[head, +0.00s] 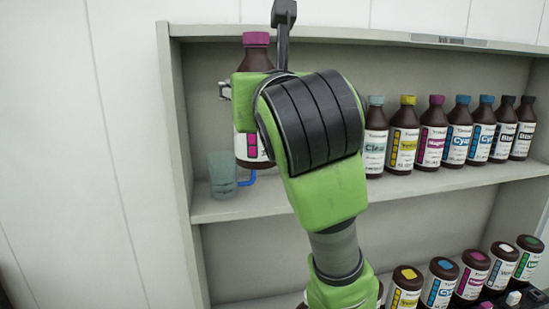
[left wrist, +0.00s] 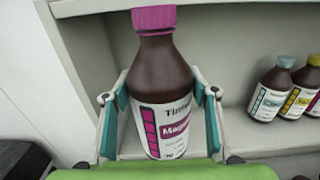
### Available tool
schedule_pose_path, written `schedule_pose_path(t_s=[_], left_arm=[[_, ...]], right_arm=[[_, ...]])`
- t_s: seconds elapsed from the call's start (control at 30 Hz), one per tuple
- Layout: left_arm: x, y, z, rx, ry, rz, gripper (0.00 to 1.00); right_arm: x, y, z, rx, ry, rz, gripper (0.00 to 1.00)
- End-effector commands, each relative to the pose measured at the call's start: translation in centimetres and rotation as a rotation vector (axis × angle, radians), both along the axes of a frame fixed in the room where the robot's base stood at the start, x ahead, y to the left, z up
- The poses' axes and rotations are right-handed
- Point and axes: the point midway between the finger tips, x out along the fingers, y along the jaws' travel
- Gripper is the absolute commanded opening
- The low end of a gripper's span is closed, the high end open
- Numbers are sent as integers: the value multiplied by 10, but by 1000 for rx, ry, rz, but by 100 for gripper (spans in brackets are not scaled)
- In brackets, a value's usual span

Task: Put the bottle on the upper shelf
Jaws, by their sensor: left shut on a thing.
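The brown bottle with a magenta cap and a white label with a magenta band (head: 257,55) is upright at the left end of the upper shelf (head: 262,203). In the left wrist view the same bottle (left wrist: 162,75) stands between the two teal fingers of my left gripper (left wrist: 160,112), which is shut on it. In the head view my green and black arm hides much of the bottle's right side. I cannot tell whether its base touches the shelf. My right gripper is not in view.
Several bottles with coloured caps, including a yellow-capped one (head: 403,140), stand in a row on the upper shelf's right half. More bottles, such as a blue-labelled one (head: 437,285), stand below. The shelf's left side wall (head: 178,120) is close to the held bottle.

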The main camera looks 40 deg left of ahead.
Motion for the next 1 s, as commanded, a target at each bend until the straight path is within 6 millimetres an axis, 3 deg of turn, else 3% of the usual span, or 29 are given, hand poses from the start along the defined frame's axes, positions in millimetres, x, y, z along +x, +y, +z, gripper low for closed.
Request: schedule_pose_path(t_s=[0.27, 0.43, 0.8, 1.0], left_arm=[[63, 25, -26, 6, 10, 5, 13], [88, 34, -58, 6, 7, 3, 13], [113, 43, -91, 4, 3, 1, 13], [111, 42, -110, 5, 1, 1, 13]], right_arm=[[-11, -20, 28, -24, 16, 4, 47], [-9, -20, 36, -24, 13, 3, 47], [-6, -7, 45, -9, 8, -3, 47], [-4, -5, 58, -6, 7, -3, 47]])
